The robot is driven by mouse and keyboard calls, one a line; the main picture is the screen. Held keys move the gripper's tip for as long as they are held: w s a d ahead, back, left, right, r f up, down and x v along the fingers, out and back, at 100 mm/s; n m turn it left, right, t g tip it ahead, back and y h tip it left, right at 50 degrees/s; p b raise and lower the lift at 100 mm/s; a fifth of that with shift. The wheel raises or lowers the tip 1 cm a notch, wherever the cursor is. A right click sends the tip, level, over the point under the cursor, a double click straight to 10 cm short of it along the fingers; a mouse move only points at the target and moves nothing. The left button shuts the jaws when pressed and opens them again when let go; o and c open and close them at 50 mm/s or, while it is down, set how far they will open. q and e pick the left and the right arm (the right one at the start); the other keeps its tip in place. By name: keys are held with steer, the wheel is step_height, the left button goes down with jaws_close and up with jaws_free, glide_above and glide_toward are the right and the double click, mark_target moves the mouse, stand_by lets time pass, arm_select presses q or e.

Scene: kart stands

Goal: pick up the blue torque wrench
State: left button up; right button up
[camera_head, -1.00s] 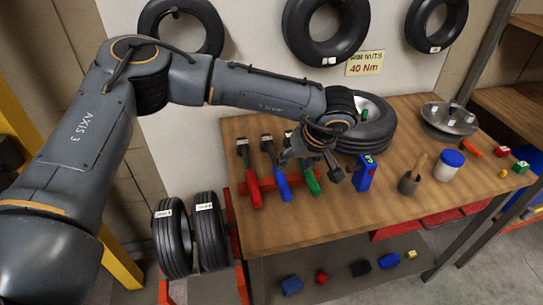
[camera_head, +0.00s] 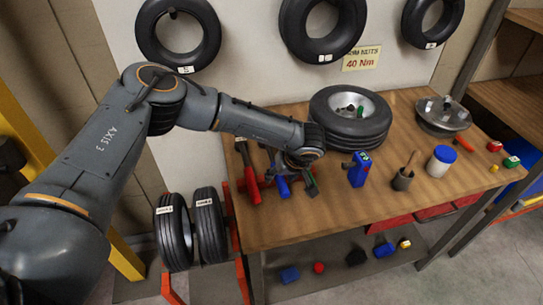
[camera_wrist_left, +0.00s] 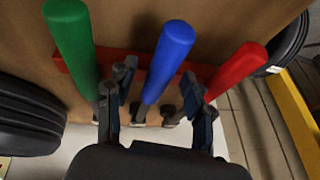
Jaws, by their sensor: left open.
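The blue torque wrench shows its blue handle (camera_head: 283,187) on the workbench (camera_head: 330,225), between the red wrench (camera_head: 251,182) and the green wrench (camera_head: 311,185). In the left wrist view the blue handle (camera_wrist_left: 169,60) lies between the green handle (camera_wrist_left: 72,40) and the red handle (camera_wrist_left: 237,68). My left gripper (camera_wrist_left: 160,90) is open, with one finger on each side of the blue wrench, apart from it as far as I can tell. In the head view my gripper (camera_head: 295,182) hides part of the wrenches. My right gripper is not in view.
A red rack (camera_wrist_left: 142,73) lies under the wrench handles. A wheel (camera_head: 350,118), a blue device (camera_head: 358,168), a brush cup (camera_head: 403,178) and a blue-lidded jar (camera_head: 440,161) stand to the right. The bench front is clear.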

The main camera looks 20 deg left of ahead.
arm_select(q)
jaws_close()
steer(key=shift+w+r, duration=0.1)
steer(key=shift+r, duration=0.1)
